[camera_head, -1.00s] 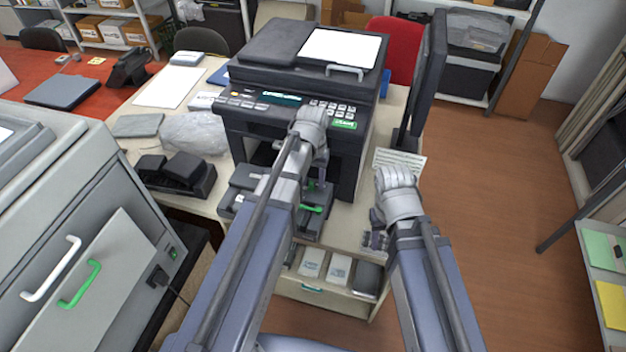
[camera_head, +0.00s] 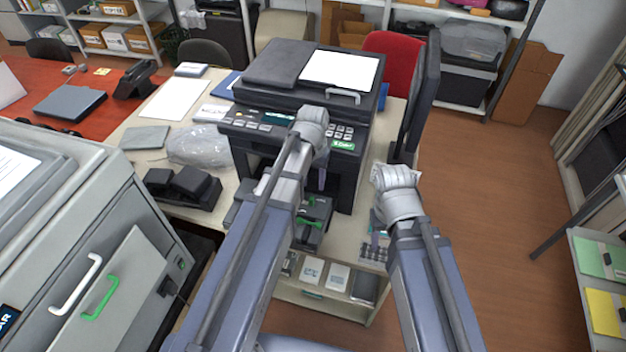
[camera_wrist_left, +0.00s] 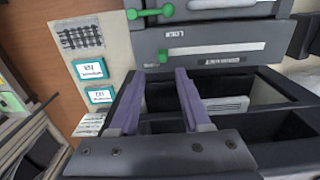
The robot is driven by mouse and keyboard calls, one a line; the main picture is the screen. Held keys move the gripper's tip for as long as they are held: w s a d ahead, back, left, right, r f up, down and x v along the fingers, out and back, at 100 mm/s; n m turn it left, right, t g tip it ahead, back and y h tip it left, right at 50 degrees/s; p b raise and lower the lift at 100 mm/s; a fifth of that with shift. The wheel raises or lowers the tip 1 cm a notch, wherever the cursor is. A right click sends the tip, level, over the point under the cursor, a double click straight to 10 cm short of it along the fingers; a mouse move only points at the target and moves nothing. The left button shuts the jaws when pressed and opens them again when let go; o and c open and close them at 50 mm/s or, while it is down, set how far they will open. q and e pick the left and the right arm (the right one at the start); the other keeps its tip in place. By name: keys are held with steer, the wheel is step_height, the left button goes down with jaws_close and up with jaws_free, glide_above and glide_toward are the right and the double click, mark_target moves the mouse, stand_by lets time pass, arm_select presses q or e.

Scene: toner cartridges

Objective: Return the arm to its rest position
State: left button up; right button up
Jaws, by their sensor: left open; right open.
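My left gripper (camera_head: 321,178) hangs in front of the black printer (camera_head: 312,75), near its open front. In the left wrist view its two purple fingers (camera_wrist_left: 158,95) are apart with nothing between them. They are over a dark compartmented tray (camera_wrist_left: 270,122). A grey unit with a green handle (camera_wrist_left: 150,13) lies beyond them; green parts also show below the arm in the head view (camera_head: 309,222). My right gripper (camera_head: 380,215) is right of the printer, over the table's right side; its fingers are mostly hidden by its own wrist.
A monitor (camera_head: 423,90) stands beside the printer's right side. A large grey machine (camera_head: 95,220) with white and green handles fills the left. A black stand (camera_head: 183,187) sits on the table. Floor at right (camera_head: 490,190) is clear.

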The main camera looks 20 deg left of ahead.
arm_select(q)
steer(key=s+d+f+m+y+b, duration=0.1)
steer(key=s+d+f+m+b, duration=0.2)
steer(key=s+d, duration=0.7)
steer(key=s, duration=0.4)
steer(key=shift+s, duration=0.2)
steer(key=shift+d, duration=0.1)
stand_by(0.4)
